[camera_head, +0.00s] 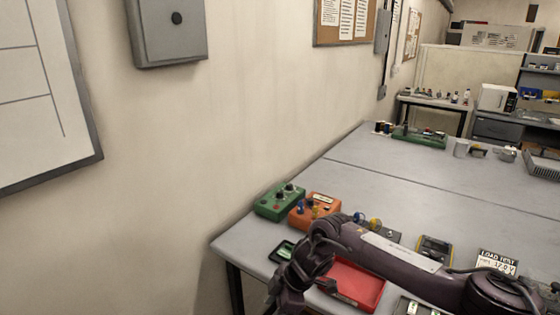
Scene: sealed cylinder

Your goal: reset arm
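My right arm comes in from the lower right and reaches across the near end of the workbench (245,240). Its gripper (284,300) hangs down at the bottom edge of the picture, in front of the bench's near left corner. The fingertips are dark and partly cut off, so I cannot tell whether they are open or shut. I see no object clearly held. My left gripper is not in view. No sealed cylinder can be made out.
Under and beside my arm are a red tray (352,282), a green box (279,201), an orange box (314,209), a yellow-black meter (433,249) and a "LOAD TEST" card (497,263). A wall borders the bench on the left. The bench's middle is clear.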

